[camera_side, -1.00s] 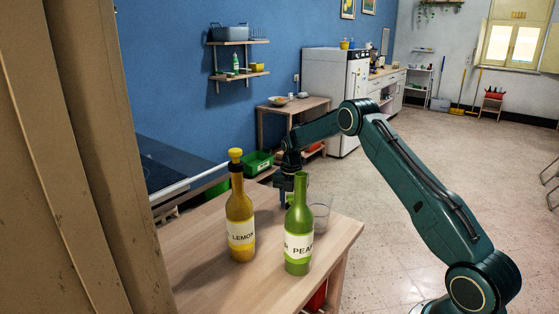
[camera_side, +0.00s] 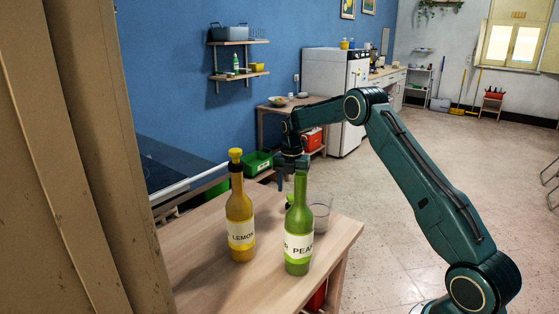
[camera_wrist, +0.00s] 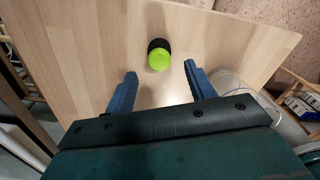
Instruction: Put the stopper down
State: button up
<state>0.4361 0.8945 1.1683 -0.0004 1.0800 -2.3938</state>
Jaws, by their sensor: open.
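The stopper (camera_wrist: 159,58), with a bright green top and a black lower part, sits on the wooden table (camera_wrist: 95,45) in the wrist view. In the side view it is a small dark shape (camera_side: 289,202), mostly hidden behind the green pear bottle (camera_side: 299,228). That bottle stands upright with its mouth uncovered. My gripper (camera_wrist: 160,74) is open and empty, its blue fingers apart with the stopper beyond and between their tips. In the side view my gripper (camera_side: 291,181) hangs above the table behind the pear bottle's neck.
A yellow lemon bottle (camera_side: 240,225) with a yellow-topped stopper in its neck stands left of the pear bottle. A clear glass (camera_side: 321,213) stands close on the right. The table's front left is clear. A green crate (camera_side: 258,163) lies behind the table.

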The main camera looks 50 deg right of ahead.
aim_at(291, 197)
notch_tip(291, 197, up, 6)
dwell(0.4)
jog(key=shift+r, duration=0.15)
dwell(0.3)
jog(key=s+a+r+m+t, duration=0.3)
jog(key=s+a+r+m, duration=0.7)
jog(key=s+a+r, duration=0.5)
jog(key=s+a+m+t, duration=0.1)
jog(key=s+a+m, duration=0.2)
jog(key=s, duration=0.4)
jog(key=s+a+f+m, duration=0.1)
jog(key=s+a+m, duration=0.2)
jog(key=s+m, duration=0.2)
jog(key=s+a+m+t, duration=0.1)
jog(key=s+a+m, duration=0.3)
jog(key=s, duration=0.5)
jog(key=shift+f+t, duration=0.15)
jog(key=shift+t, duration=0.15)
